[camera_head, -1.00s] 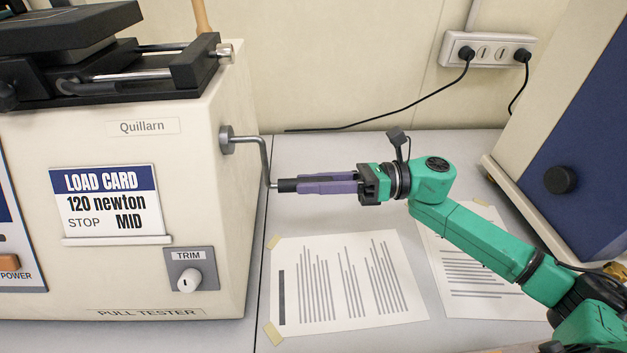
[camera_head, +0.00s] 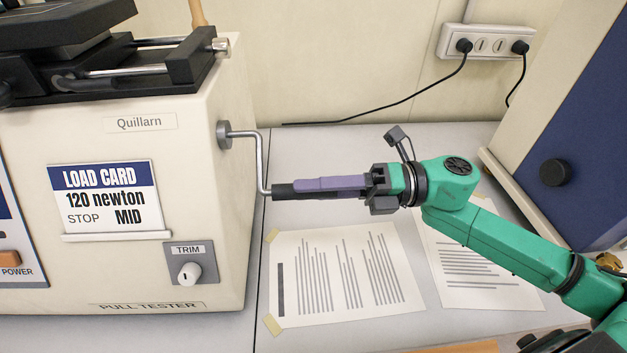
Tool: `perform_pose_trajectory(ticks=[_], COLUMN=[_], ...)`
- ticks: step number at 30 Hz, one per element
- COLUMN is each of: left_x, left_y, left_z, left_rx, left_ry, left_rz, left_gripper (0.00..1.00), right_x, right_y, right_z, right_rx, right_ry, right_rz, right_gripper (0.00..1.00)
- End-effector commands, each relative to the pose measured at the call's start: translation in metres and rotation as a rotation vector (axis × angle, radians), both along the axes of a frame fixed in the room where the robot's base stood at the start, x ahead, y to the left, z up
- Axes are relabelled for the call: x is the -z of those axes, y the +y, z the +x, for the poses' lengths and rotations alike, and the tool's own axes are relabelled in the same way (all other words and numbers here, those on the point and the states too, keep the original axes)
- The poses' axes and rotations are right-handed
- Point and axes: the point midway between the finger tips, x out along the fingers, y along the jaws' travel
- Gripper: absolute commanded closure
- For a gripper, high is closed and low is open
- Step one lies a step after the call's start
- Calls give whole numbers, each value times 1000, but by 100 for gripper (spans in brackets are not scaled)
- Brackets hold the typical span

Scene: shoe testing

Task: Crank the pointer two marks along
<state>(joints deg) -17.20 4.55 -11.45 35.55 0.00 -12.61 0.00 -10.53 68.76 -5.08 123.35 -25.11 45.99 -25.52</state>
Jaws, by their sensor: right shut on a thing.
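The pull tester (camera_head: 120,260) stands at the left. A bent metal crank (camera_head: 262,160) comes out of its right side and hangs down to a black handle (camera_head: 282,191). My right gripper (camera_head: 305,188), with purple fingers, is shut on the crank handle from the right. The load card (camera_head: 105,199) on the tester's front reads 120 newton, STOP MID. The pointer and its marks are not in view. My left gripper is not in view.
Two printed sheets (camera_head: 345,280) lie on the grey bench below and behind my right arm. A blue-fronted machine (camera_head: 570,140) stands at the right. A power strip (camera_head: 490,45) with black cables is on the wall. The tester's trim knob (camera_head: 189,273) is on its front.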

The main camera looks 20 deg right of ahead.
Motion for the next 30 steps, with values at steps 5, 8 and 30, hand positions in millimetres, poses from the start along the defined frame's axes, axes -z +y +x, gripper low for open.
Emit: perform_pose_trajectory(ticks=[5,8,30], left_x=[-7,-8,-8], left_y=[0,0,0], left_z=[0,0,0], left_rx=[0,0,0], left_ry=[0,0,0], left_rz=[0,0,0], left_gripper=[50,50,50], right_x=[-10,-11,-10], right_y=[1,1,0], right_z=[-3,-4,-3], right_rx=[0,1,2], right_ry=[51,69,82], right_rz=[16,20,22], right_gripper=[100,100,39])
